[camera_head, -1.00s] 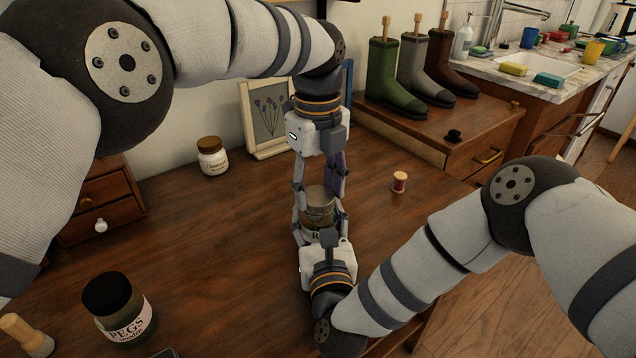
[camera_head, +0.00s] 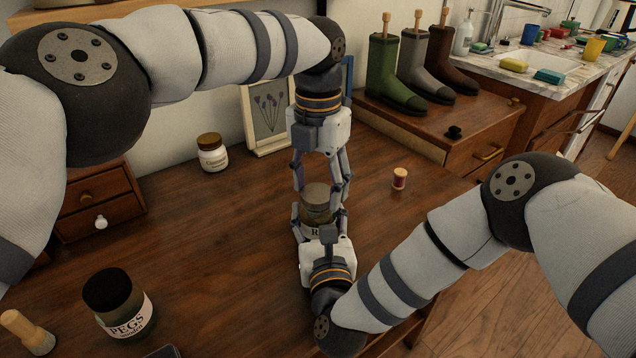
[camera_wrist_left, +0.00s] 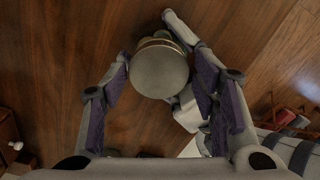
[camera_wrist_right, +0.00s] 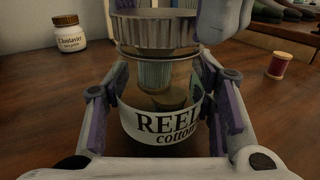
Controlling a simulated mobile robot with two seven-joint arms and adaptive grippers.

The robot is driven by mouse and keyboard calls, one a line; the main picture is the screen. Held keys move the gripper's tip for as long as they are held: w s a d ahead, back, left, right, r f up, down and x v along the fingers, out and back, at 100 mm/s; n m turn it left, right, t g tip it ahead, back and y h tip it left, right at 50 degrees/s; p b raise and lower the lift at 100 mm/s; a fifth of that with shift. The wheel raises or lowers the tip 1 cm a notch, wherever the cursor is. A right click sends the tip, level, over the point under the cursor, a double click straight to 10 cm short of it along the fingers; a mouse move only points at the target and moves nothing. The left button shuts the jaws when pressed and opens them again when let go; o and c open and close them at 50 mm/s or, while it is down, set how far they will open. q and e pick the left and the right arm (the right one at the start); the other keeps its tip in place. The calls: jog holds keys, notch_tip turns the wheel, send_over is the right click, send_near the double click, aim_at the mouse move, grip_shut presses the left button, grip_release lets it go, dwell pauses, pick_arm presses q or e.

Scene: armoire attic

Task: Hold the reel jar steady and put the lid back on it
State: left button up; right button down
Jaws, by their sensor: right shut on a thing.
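The reel jar (camera_wrist_right: 160,120) is clear glass with a white REEL cotton label and thread reels inside. It stands upright on the table. My right gripper (camera_head: 320,232) is shut on its lower body. The ribbed metal lid (camera_wrist_right: 155,35) is at the jar's top, and its round grey top shows in the left wrist view (camera_wrist_left: 159,71). I cannot tell whether it is fully seated. My left gripper (camera_head: 320,190) points down from above, open, with its fingers on either side of the lid. Arms and fingers partly hide the jar in the head view.
A white-labelled jar (camera_head: 212,155) and a flower picture (camera_head: 268,115) stand at the back. A red thread spool (camera_head: 400,178) is to the right. A PEGS jar (camera_head: 118,305) and a wooden-handled brush (camera_head: 27,332) are front left. Table between them is clear.

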pick_arm(q)
jog(key=shift+o, duration=0.2)
jog(key=shift+r, duration=0.1)
notch_tip(320, 180, up, 4)
jog(key=shift+r, duration=0.15)
jog(key=shift+c, duration=0.4)
